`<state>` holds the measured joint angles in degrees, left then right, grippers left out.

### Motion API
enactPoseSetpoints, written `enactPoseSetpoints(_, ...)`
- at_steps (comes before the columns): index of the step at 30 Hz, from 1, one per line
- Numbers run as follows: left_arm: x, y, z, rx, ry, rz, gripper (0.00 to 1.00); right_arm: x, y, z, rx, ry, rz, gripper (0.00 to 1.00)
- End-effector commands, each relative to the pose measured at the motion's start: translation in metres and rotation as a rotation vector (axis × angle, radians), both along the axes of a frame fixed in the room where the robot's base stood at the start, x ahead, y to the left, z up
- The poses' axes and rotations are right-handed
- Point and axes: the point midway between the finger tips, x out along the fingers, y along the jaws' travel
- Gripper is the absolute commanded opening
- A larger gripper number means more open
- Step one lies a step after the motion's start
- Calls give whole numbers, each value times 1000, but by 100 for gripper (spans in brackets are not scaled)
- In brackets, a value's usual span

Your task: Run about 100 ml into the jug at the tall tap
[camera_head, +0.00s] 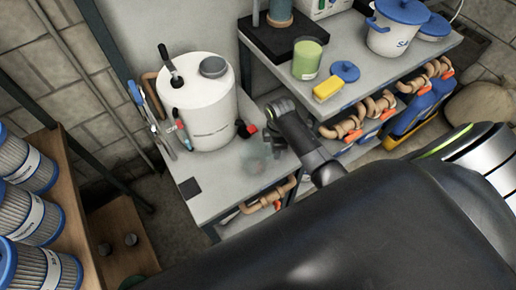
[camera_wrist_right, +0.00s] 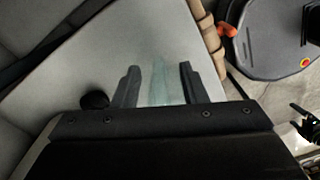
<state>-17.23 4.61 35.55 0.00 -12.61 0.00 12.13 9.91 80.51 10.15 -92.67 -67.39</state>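A white drum (camera_head: 205,110) stands on the grey bench, with a tap with a red part (camera_head: 249,129) low on its right side. A clear glass jug (camera_head: 257,157) is on or just above the bench below and right of that tap. It is see-through and hard to make out. My right gripper (camera_head: 273,143) is at the jug's right side. In the right wrist view, the fingers of my right gripper (camera_wrist_right: 160,85) stand apart with the greenish glass of the jug (camera_wrist_right: 160,70) between them. I cannot tell if they touch it. My left gripper is out of view.
A higher bench to the right carries a green cup (camera_head: 307,60), a yellow sponge (camera_head: 327,90) and a white pot with a blue lid (camera_head: 396,28). Tools (camera_head: 150,115) hang left of the drum. Filter cartridges (camera_head: 38,220) sit on a wooden shelf at left.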

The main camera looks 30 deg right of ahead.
Motion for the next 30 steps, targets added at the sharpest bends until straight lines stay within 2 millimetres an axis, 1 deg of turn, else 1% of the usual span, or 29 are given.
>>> enactPoseSetpoints(3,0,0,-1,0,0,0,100,0,1,-16,0,3,-1,39)
enactPoseSetpoints(6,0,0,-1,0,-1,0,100,0,1,-24,-1,1,-1,39)
enactPoseSetpoints(14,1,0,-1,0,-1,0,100,1,0,-26,-1,-2,0,39)
enactPoseSetpoints(15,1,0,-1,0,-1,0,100,1,0,-26,-1,-2,0,38)
enactPoseSetpoints(21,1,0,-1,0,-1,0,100,1,1,-26,0,-1,0,11)
enactPoseSetpoints(24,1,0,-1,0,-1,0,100,1,0,-26,0,-1,0,0)
enactPoseSetpoints(30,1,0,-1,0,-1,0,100,1,0,-26,0,-1,0,0)
